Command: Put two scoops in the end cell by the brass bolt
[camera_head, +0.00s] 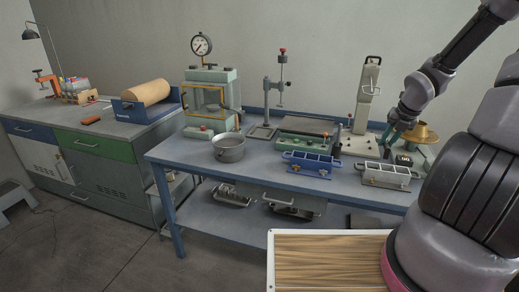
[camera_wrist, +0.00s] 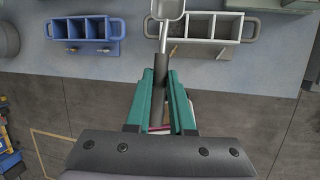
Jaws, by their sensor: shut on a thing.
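My gripper (camera_wrist: 160,85) is shut on the dark handle of a scoop (camera_wrist: 168,10), with teal fingers on either side. The scoop's pale square bowl is partly cut off by the top edge of the wrist view; I cannot tell whether it holds anything. It appears over or beside the left end of a white divided mould (camera_wrist: 237,40). That mould also shows in the head view (camera_head: 388,178), below my gripper (camera_head: 389,143). A blue divided mould (camera_wrist: 83,42) stands to its left, also in the head view (camera_head: 310,175). Small bolts show on the moulds' near sides; their metal is unclear.
A metal pot (camera_head: 229,150) stands left on the blue bench (camera_head: 200,160). A green-based device (camera_head: 305,143) and a tall lever press (camera_head: 366,95) stand behind the moulds. A brass dish (camera_head: 420,134) is close right of my gripper. The bench front edge is near.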

